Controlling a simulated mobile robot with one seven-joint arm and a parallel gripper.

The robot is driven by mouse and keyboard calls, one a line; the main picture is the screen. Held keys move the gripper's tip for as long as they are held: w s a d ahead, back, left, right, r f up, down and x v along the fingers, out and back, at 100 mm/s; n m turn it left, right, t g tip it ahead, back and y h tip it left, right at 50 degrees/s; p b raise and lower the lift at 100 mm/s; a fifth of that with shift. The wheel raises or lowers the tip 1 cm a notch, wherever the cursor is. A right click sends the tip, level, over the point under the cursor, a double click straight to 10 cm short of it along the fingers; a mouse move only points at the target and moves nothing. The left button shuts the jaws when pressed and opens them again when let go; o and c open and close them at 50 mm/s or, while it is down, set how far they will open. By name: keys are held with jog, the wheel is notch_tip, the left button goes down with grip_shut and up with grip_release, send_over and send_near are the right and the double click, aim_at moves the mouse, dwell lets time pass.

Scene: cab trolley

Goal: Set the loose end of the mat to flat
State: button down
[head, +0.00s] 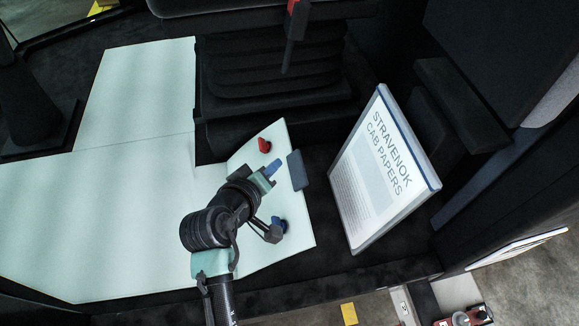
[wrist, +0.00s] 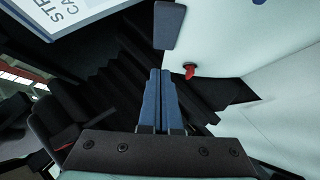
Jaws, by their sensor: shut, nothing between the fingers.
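The pale mat (head: 95,220) covers the cab floor at the left of the head view. Its loose end (head: 295,225) lies to the right of a crease and looks tilted up from it; it also shows in the wrist view (wrist: 225,35). A dark grey tab (head: 297,170) sits on the loose end's outer edge, and shows in the wrist view (wrist: 168,25). My gripper (head: 276,165) is shut and empty, its blue fingers (wrist: 162,72) pointing at the tab with a small apparent gap. My arm hides part of the crease.
A red knob (head: 264,145) and a blue knob (head: 280,225) are on the loose end. A framed board reading "Stravenok cab papers" (head: 375,200) stands just to the right. A black bellows seat base (head: 270,70) stands behind. Dark floor shows between the loose end and the board.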

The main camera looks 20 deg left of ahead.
aim_at(296, 162)
jog(key=x, duration=0.3)
jog(key=shift+w, duration=0.1)
jog(key=shift+w+d+f, duration=0.2)
jog(key=shift+d+f, duration=0.2)
jog(key=shift+f, duration=0.1)
jog(key=shift+w+d+f, duration=0.2)
jog(key=shift+d+f, duration=0.2)
jog(key=shift+f, duration=0.1)
jog(key=shift+w+d+f, duration=0.2)
jog(key=shift+d+f, duration=0.15)
jog(key=shift+f, duration=0.1)
